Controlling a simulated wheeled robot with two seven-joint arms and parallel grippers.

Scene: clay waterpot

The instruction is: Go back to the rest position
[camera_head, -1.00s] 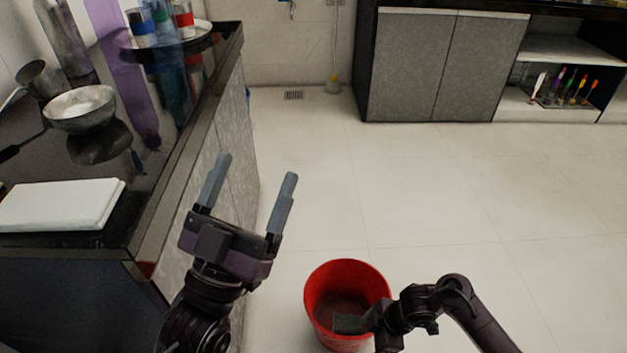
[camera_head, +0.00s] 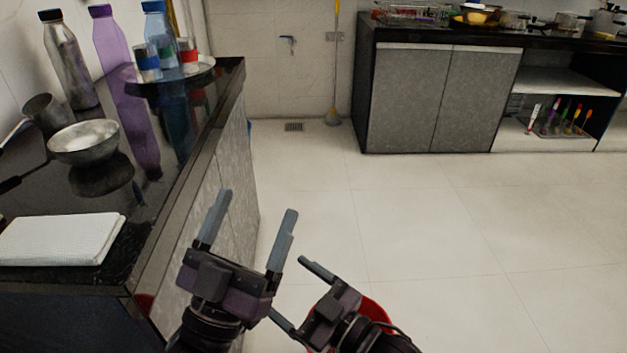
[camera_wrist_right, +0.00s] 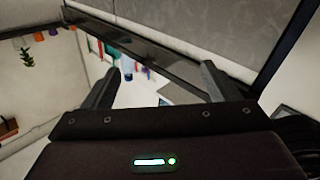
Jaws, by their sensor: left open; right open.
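My left gripper (camera_head: 246,236) is open and empty, its two fingers pointing up in the head view, in front of the left counter's side. My right gripper (camera_head: 291,291) is open and empty just right of it, low in the head view. Its two open fingers also show in the right wrist view (camera_wrist_right: 158,85), with nothing between them. A red bucket (camera_head: 377,311) stands on the floor behind the right gripper, which hides most of it.
The left counter (camera_head: 226,90) holds a metal bowl (camera_head: 84,142), a white folded cloth (camera_head: 60,239), several bottles and a tray with cups. Grey cabinets (camera_head: 440,98) stand at the back. The tiled floor at centre and right is clear.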

